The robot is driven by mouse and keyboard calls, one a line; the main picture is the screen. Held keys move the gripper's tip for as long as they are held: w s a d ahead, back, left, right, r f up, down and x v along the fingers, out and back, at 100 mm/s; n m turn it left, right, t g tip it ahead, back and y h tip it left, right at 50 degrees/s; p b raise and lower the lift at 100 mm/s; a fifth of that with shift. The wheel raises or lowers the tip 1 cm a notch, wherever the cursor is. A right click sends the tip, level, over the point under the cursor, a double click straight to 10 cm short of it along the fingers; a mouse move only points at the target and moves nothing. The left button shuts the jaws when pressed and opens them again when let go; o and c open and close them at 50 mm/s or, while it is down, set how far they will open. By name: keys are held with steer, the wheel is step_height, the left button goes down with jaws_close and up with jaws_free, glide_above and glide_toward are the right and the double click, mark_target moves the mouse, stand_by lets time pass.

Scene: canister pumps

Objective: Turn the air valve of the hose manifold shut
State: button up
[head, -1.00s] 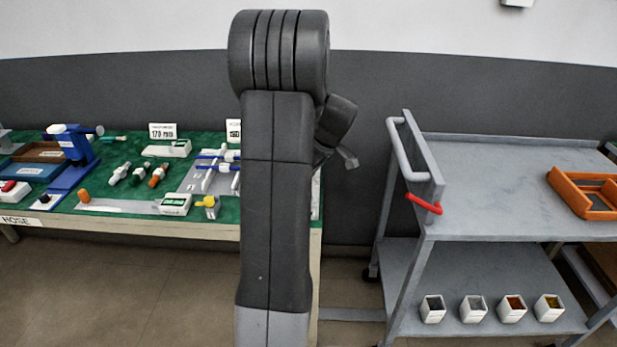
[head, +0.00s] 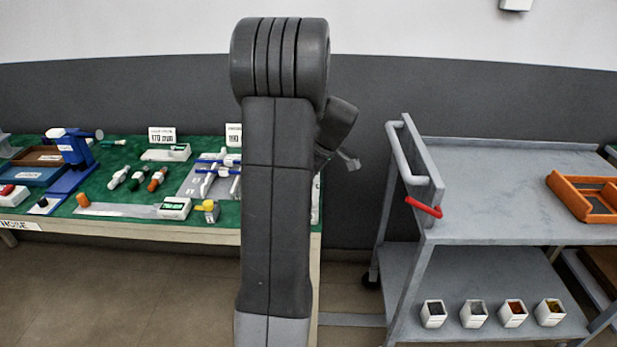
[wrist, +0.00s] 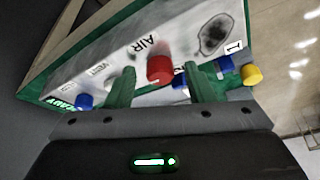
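In the wrist view, the hose manifold is a pale panel (wrist: 120,62) with printed labels. A red knob (wrist: 160,69) sits beside the AIR label, which I take as the air valve. My gripper (wrist: 160,72) is open, with its two green fingers on either side of the red knob in the picture. A gap shows between each finger and the knob; I see no contact. The knob's depth between the fingers is hard to judge.
Blue knobs (wrist: 84,101) and a yellow knob (wrist: 251,74) flank the fingers in the wrist view. In the head view, a green-topped bench (head: 115,205) holds several tools left of my arm. A grey cart (head: 480,190) stands right, with a floor gap between.

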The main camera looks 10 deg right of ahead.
steer(key=p+v, duration=0.1)
steer(key=v, duration=1.3)
steer(key=shift+a+f, duration=0.1)
steer(key=b+x, duration=0.1)
steer(key=x, duration=1.2)
steer(key=shift+w+f, duration=0.1)
steer(key=shift+f, duration=0.25)
